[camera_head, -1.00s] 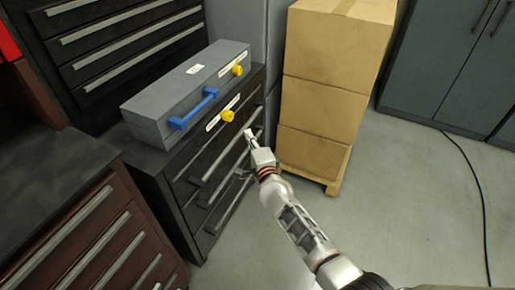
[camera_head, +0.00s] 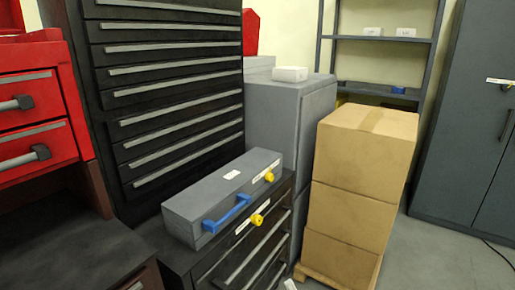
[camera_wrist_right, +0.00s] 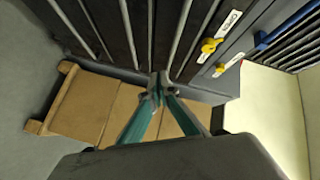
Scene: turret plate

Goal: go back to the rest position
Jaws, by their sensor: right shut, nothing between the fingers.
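My right gripper shows in the right wrist view (camera_wrist_right: 158,88), with its greenish fingers meeting at the tips and nothing between them. In that view the tips lie in front of the dark drawer fronts; I cannot tell how near they are. In the head view only a small pale piece of my right arm or gripper (camera_head: 290,285) shows at the bottom edge, by the low dark drawer cabinet (camera_head: 234,268). My left gripper is in neither current view.
A tall drawer cabinet (camera_head: 165,95) rises behind. Some floor (camera_head: 440,252) is clear at right.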

